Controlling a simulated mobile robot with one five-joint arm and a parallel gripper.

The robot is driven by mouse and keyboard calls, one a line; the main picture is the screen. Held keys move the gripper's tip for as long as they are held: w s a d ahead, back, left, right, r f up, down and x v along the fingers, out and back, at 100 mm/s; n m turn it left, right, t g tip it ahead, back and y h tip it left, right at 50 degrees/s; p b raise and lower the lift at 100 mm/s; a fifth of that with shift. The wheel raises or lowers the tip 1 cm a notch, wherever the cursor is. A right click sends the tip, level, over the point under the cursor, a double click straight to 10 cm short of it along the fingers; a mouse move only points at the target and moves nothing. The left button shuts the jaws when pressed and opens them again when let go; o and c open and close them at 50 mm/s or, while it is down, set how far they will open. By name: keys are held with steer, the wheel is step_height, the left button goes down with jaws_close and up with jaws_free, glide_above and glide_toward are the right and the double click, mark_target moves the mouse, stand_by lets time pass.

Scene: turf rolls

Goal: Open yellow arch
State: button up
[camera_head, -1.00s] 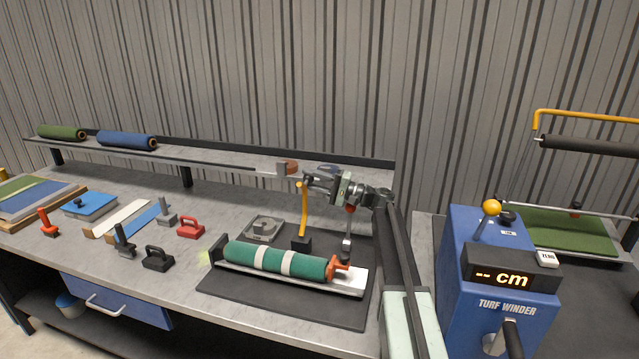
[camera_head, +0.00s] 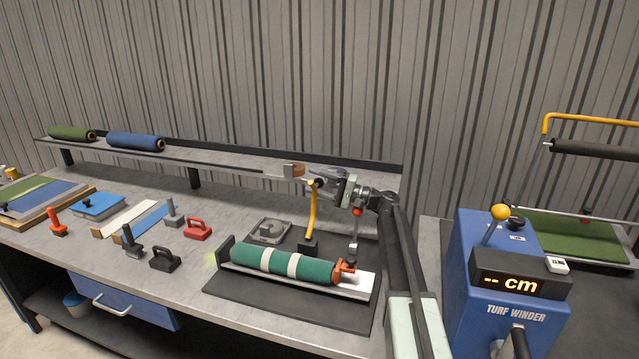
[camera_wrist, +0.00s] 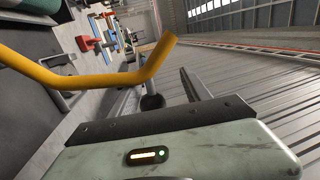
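The yellow arch (camera_head: 313,212) stands upright from a black block at the back of the dark mat, seen nearly edge-on in the head view. In the wrist view the yellow bar (camera_wrist: 95,78) crosses the left half, bends, and ends near the top centre. My gripper (camera_head: 318,178) is beside the top of the arch in the head view. I cannot tell whether they touch. The wrist view shows the pale gripper housing along the bottom, but not clearly both fingertips, so its opening cannot be told.
A green roll with white bands (camera_head: 283,264) lies on a metal tray in front of the arch. A grey round device (camera_head: 270,231) sits left of it. The shelf (camera_head: 220,163) runs behind. The blue turf winder (camera_head: 505,285), with another yellow frame (camera_head: 590,118) beyond, stands right.

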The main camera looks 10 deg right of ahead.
steer(key=o, duration=0.3)
steer(key=r+p, duration=0.4)
steer(key=shift+s+r+p, duration=0.25)
steer(key=shift+r+p, duration=0.05)
steer(key=shift+r, duration=0.05)
steer(key=s, duration=1.5)
steer(key=shift+s+a+r, duration=0.15)
steer(key=shift+s+a, duration=0.1)
steer(key=c, duration=0.3)
